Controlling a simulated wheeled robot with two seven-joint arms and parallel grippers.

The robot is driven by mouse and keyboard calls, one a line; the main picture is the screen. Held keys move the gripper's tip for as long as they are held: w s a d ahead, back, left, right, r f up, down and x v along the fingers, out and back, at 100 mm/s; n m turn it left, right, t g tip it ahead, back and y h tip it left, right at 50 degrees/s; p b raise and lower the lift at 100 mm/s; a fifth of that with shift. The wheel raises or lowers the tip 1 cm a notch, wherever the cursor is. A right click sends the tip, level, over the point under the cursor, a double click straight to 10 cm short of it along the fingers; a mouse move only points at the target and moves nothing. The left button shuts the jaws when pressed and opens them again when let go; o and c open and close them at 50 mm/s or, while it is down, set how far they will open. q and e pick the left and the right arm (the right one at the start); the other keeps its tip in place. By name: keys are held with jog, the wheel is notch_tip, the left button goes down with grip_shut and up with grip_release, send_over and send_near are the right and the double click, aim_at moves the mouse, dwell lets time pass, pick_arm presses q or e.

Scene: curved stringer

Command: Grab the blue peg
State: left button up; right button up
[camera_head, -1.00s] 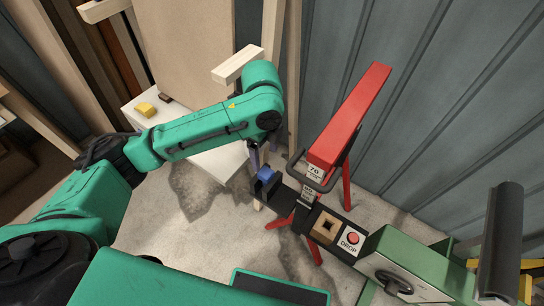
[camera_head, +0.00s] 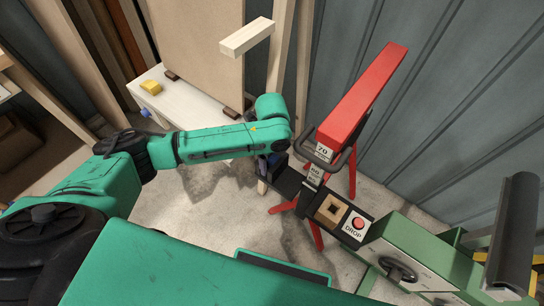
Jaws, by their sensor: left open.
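The blue peg (camera_head: 263,168) is at the left end of the dark bar. It is mostly hidden by my left gripper and wrist, with only a little blue showing. My left gripper (camera_head: 266,160) hangs below the end of my green left arm, right at the peg. Its jaws are open, but the fingers are small and dark here, and I cannot tell whether they touch the peg or lie around it. My right gripper is not in view.
A red beam (camera_head: 362,98) on red legs stands just right of the gripper. The dark bar also carries a wooden block with a hole (camera_head: 331,209) and a red DROP button (camera_head: 358,224). A green machine (camera_head: 410,255) stands at right. A white bench holds a yellow block (camera_head: 151,87).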

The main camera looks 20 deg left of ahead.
pick_arm(q)
grip_shut()
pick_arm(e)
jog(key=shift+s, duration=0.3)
